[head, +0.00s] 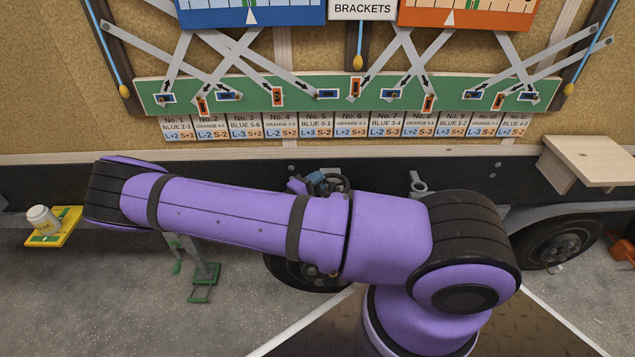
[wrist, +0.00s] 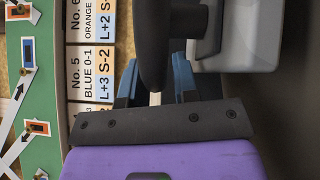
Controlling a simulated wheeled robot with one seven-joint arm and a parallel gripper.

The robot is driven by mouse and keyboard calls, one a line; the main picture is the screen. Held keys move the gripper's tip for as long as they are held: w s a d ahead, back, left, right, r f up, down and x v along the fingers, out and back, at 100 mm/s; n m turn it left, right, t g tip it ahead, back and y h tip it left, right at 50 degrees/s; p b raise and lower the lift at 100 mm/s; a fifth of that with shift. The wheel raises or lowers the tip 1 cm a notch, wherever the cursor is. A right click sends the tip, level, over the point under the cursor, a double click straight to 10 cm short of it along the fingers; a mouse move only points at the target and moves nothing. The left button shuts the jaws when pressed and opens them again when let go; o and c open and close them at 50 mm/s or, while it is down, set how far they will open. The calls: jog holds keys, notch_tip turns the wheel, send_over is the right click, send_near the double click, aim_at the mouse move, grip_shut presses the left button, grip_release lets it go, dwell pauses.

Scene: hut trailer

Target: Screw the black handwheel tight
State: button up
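The black handwheel (head: 342,183) shows in the head view just above my arm, low on the dark trailer side, with its lower part hidden by the arm. In the wrist view its thick dark rim (wrist: 152,45) comes down from the top edge, beside a grey block (wrist: 252,40). My gripper (wrist: 155,78) has blue fingers, one on each side of the rim's lower end, with gaps visible. It looks open, and contact with the rim cannot be told. In the head view my gripper (head: 315,180) is at the handwheel, largely hidden behind my arm.
A green board (head: 300,94) with grey strips and numbered labels hangs above. A grey metal bracket (head: 418,184) sits right of the handwheel. A wooden shelf (head: 588,160) juts out at right. A yellow tray (head: 66,228) with a white jar is at left. A green stand (head: 205,275) is below.

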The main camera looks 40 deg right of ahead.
aim_at(327, 175)
grip_shut()
jog(key=shift+d+g, duration=0.15)
jog(key=shift+g, duration=0.15)
jog(key=m+g, duration=0.1)
jog(key=g, duration=0.1)
jog(key=d+m+g, duration=0.1)
jog(key=m+g, duration=0.1)
jog(key=g, duration=0.1)
jog(key=w+d+m+g, duration=0.1)
jog(key=m+g, duration=0.1)
jog(key=g, duration=0.1)
jog(key=shift+y, duration=0.3)
jog(key=m+g+y, duration=0.1)
jog(key=g, duration=0.1)
jog(key=d+m+g, duration=0.1)
jog(key=m+g, duration=0.1)
jog(key=shift+y, duration=0.4)
jog(key=shift+s+d+m+g+y, duration=0.1)
jog(key=shift+d+m+g+y, duration=0.2)
jog(key=shift+m+g+y, duration=0.5)
jog(key=shift+s+d+m+g+y, duration=0.1)
jog(key=shift+d+m+g+y, duration=0.15)
jog(key=shift+m+g+y, duration=0.55)
jog(key=shift+g, duration=0.5)
grip_release()
